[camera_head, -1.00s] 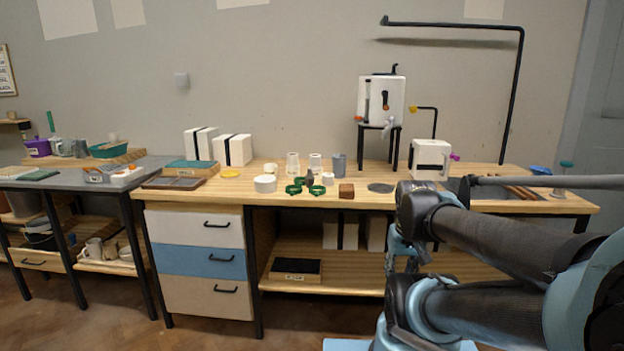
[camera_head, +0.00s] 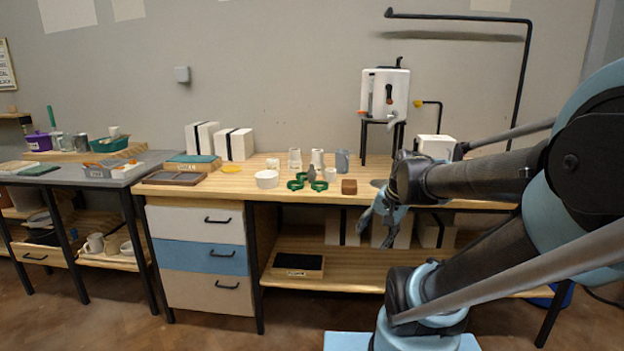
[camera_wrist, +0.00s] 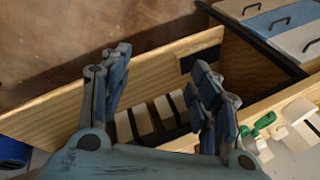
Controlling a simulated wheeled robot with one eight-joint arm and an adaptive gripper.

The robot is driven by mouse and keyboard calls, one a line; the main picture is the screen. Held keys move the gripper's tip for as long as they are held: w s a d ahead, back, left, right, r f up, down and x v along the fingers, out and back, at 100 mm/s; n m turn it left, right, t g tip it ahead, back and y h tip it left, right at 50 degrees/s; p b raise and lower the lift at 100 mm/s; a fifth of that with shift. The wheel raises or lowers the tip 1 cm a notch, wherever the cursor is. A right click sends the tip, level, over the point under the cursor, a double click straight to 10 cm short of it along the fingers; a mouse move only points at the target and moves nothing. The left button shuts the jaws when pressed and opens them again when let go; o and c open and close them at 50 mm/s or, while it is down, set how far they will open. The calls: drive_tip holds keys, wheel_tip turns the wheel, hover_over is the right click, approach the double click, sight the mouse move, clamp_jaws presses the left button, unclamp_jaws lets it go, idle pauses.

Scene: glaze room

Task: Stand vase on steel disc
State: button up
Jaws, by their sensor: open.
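My gripper (camera_head: 376,218) is open and empty, in front of the workbench's front edge and left of my arm. Its two spread fingers also show in the wrist view (camera_wrist: 160,80), over the bench edge and the lower shelf. The grey steel disc (camera_head: 377,183) lies flat on the bench, partly hidden by my arm. I cannot tell for sure which piece is the vase. Upright candidates are a white vessel (camera_head: 295,158), another white vessel (camera_head: 317,159), a grey vessel (camera_head: 341,161) and a small dark piece (camera_head: 311,174) between green rings.
A white machine (camera_head: 385,93) on a black stand is behind the disc. White boxes stand at the back left. The lower shelf (camera_head: 350,274) juts below.

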drive_tip(key=w+a+r+m+t+y, duration=0.1)
drive_tip(key=w+a+r+m, duration=0.1)
drive_tip(key=w+r+m, duration=0.3)
drive_tip(key=w+a+m+t+y, duration=0.1)
drive_tip(key=w+a+m+y, duration=0.15)
drive_tip(key=w, duration=0.45)
drive_tip(key=w+a+r+m+t+y, duration=0.1)
drive_tip(key=w+a+r+m, duration=0.25)
drive_tip(key=w, duration=0.25)
drive_tip(key=m+t+y, duration=0.2)
drive_tip(key=m+t, duration=0.1)
drive_tip(key=m, duration=0.7)
approach(313, 167)
drive_tip(key=x, duration=0.5)
drive_tip(key=shift+w+d+f, duration=0.1)
drive_tip(key=shift+w+f, duration=0.15)
drive_tip(key=shift+f, duration=0.15)
drive_tip(key=shift+a+r+x, duration=0.1)
drive_tip(key=shift+r+x, duration=0.05)
drive_tip(key=shift+x, duration=1.25)
drive_tip(key=shift+a+r+x, duration=0.1)
drive_tip(key=shift+r+x, duration=0.05)
drive_tip(key=shift+x, duration=1.25)
drive_tip(key=c, duration=1)
